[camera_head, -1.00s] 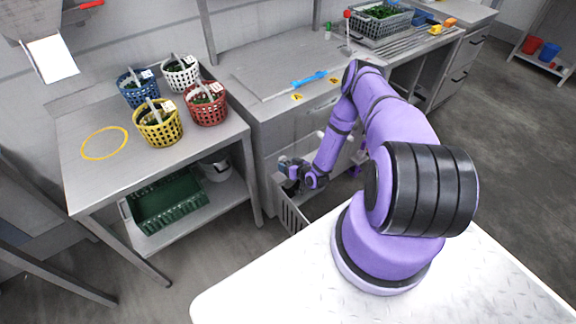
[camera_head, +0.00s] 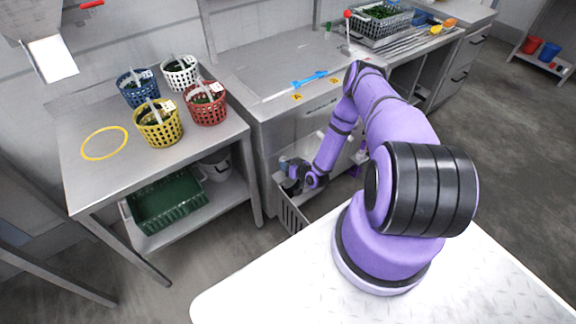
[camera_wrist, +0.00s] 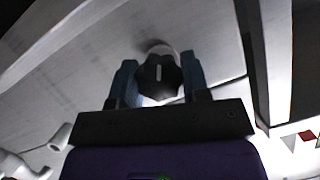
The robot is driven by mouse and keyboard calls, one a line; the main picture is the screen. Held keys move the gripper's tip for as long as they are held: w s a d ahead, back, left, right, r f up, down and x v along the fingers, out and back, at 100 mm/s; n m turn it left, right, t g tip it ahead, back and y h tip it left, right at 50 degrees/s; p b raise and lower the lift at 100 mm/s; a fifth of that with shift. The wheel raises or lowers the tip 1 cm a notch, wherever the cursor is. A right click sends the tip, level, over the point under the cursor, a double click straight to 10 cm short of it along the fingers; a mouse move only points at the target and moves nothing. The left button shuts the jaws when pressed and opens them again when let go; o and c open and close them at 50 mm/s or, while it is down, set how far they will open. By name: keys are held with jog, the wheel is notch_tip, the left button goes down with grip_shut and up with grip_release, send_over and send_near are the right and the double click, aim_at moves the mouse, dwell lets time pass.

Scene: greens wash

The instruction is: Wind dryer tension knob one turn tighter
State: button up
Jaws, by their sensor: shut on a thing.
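The tension knob (camera_wrist: 160,78) is dark and lobed, with a pale mark on its face, and sits against a light grey panel in the wrist view. My gripper (camera_wrist: 159,82) is shut on it, one blue finger on each side. In the head view my gripper (camera_head: 288,178) is low at the front of the steel counter unit (camera_head: 262,150), small and partly dark. The knob cannot be made out there.
A slatted bin (camera_head: 291,215) stands just below my gripper. At left a steel table (camera_head: 95,180) holds several coloured baskets, with a green crate (camera_head: 166,200) on its lower shelf. A blue tool (camera_head: 309,79) lies on the counter.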

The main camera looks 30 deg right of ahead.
jog(key=m+y, duration=0.2)
jog(key=m, duration=0.1)
jog(key=shift+d+f, duration=0.1)
jog(key=m+t+y, duration=0.1)
jog(key=m, duration=0.2)
jog(key=shift+m+y, duration=0.4)
jog(key=m+t+y, duration=0.1)
jog(key=m, duration=0.2)
jog(key=shift+s+f, duration=0.1)
jog(key=shift+f, duration=0.05)
jog(key=m+t, duration=0.2)
jog(key=m, duration=0.2)
jog(key=shift+m+y, duration=0.3)
jog(key=shift+y, duration=0.1)
jog(key=o, duration=0.9)
jog(key=v, duration=1)
jog(key=shift+s+d, duration=0.15)
jog(key=shift+s, duration=0.15)
